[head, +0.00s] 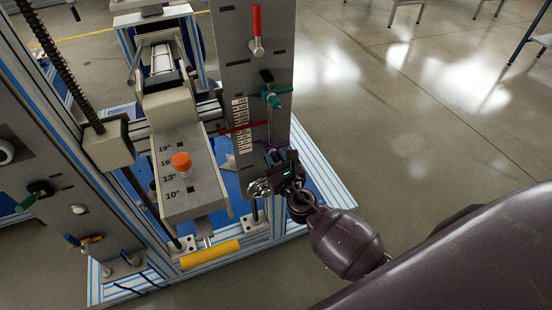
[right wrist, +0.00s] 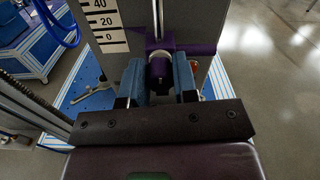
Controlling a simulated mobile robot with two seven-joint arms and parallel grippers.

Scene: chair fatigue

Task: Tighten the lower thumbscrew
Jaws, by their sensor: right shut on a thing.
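The lower thumbscrew (right wrist: 160,68) is a small dark purple knob with a pale ring, on a purple block low on the grey column. In the right wrist view, my right gripper (right wrist: 160,82) has its two blue fingers on either side of the knob, shut on it. In the head view, my right gripper (head: 276,162) is at the lower right of the column, and it hides most of the thumbscrew there. Higher on the same column is a teal clamp (head: 271,97) with a black knob. My left gripper is not in view.
A grey column (head: 232,75) carries a red-handled lever (head: 257,25), a red pointer (head: 240,128) and a printed scale (right wrist: 103,22). To its left, a sloping grey plate (head: 180,200) holds an orange knob (head: 181,162). A yellow bar (head: 210,254) lies below. Open floor lies to the right.

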